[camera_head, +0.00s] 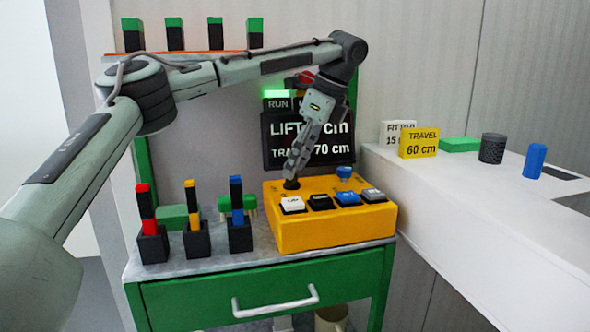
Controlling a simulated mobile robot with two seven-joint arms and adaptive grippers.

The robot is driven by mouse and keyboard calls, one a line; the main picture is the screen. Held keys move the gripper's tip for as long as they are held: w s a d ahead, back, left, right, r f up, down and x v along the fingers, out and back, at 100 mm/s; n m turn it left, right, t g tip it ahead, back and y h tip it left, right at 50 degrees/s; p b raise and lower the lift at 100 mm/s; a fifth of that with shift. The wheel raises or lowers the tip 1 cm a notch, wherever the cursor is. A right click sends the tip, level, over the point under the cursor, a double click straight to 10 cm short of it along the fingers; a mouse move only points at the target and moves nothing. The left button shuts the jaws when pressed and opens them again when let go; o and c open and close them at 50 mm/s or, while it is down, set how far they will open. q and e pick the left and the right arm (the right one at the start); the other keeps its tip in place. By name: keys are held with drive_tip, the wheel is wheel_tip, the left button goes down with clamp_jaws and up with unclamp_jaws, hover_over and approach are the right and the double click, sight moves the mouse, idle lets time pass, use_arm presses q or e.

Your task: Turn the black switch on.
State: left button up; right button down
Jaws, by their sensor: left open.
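A yellow control box (335,232) sits on the cabinet top. Its front row holds a white button (292,204), a black switch (320,202), a blue button (348,198) and a grey button (373,195). A blue knob (344,172) stands at its back. My left gripper (291,174) points down over the back left of the box, behind the white button. It is open, with nothing seen between its fingers. A small dark part lies right at its tips; I cannot tell whether they touch it. The black switch's position is too small to read. My right gripper is not in view.
Three black holders with coloured blocks (153,242) stand left of the box on the grey cabinet top (265,259). A display (285,140) stands behind the gripper. A white counter (470,215) on the right holds a yellow sign (418,143) and cylinders.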

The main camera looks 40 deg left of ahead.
use_arm(q)
drive_tip(key=shift+x, duration=1.1)
drive_tip(key=c, duration=0.9)
drive_tip(key=shift+w+n+g, duration=0.1)
drive_tip(key=shift+n+g, duration=0.2)
drive_tip(key=shift+n, duration=0.5)
drive_tip(key=o, duration=0.9)
drive_tip(key=v, duration=1.2)
